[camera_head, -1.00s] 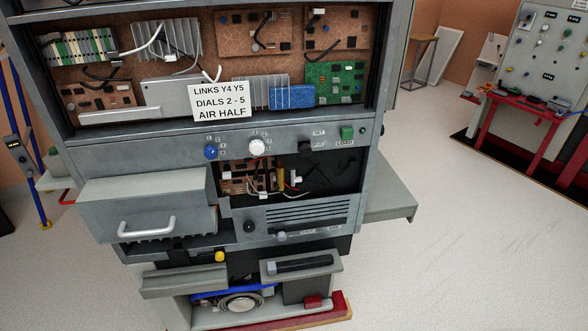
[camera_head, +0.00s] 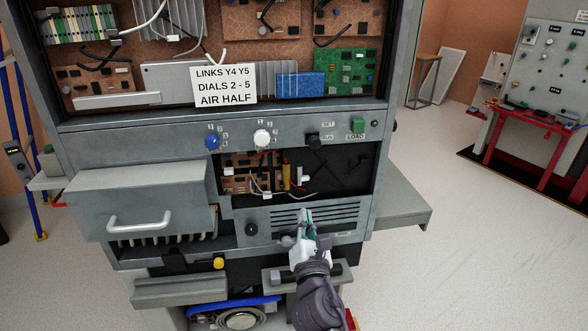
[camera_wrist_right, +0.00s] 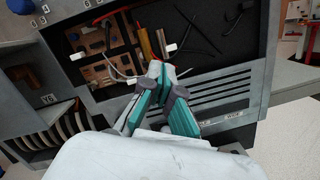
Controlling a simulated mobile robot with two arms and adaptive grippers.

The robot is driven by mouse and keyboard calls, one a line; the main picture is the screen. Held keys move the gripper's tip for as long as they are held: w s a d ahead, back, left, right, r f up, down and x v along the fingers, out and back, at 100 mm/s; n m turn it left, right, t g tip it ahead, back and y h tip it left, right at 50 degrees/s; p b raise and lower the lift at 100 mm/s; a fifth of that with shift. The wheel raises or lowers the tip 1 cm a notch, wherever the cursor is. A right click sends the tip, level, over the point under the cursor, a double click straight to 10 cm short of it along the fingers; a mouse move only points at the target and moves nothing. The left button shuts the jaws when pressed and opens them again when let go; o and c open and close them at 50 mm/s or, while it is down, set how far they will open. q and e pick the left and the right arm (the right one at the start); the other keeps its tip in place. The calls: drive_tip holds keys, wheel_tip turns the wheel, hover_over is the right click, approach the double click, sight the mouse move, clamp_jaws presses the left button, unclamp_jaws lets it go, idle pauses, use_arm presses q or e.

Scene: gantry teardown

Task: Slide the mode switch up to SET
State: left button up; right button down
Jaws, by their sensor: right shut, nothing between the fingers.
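The mode switch (camera_head: 312,139) is a small black knob on the grey control strip, beside the SET label (camera_head: 328,124) and just left of the RUN label. It looks level with or slightly below RUN; its exact position is too small to tell. My right gripper (camera_head: 304,213) is shut and empty, in front of the slotted vent panel, well below the switch. In the right wrist view its fingertips (camera_wrist_right: 158,74) come together in front of the open bay's lower edge; the switch is not visible there. My left gripper is not in view.
A blue dial (camera_head: 212,142), a white dial (camera_head: 262,138) and a green LOAD button (camera_head: 358,125) share the strip. Below is an open bay with wires (camera_head: 285,180). A grey drawer (camera_head: 140,205) juts out at left, a shelf (camera_head: 405,215) at right.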

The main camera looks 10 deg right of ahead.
sight(314, 141)
drive_tip(key=shift+n+t+h, duration=0.3)
drive_tip(key=shift+n+t, duration=0.2)
drive_tip(key=shift+t, duration=0.1)
drive_tip(key=r, duration=0.4)
drive_tip(key=shift+s, duration=0.25)
drive_tip(key=shift+w+r, duration=0.1)
drive_tip(key=x, duration=0.9)
drive_tip(key=shift+p, duration=0.4)
drive_tip(key=shift+w+d+r, duration=0.15)
drive_tip(key=shift+w+r, duration=0.15)
drive_tip(key=shift+w, duration=0.25)
drive_tip(key=shift+s+d+r+p, duration=0.1)
drive_tip(key=shift+d+r+p, duration=0.15)
drive_tip(key=shift+r+p, duration=0.4)
drive_tip(key=shift+s+d+r+p, duration=0.1)
drive_tip(key=shift+d+r+p, duration=0.15)
drive_tip(key=shift+r+p, duration=0.3)
drive_tip(key=shift+s+d+r, duration=0.1)
drive_tip(key=shift+d+r, duration=0.2)
drive_tip(key=shift+r, duration=0.05)
drive_tip(key=shift+f, duration=0.1)
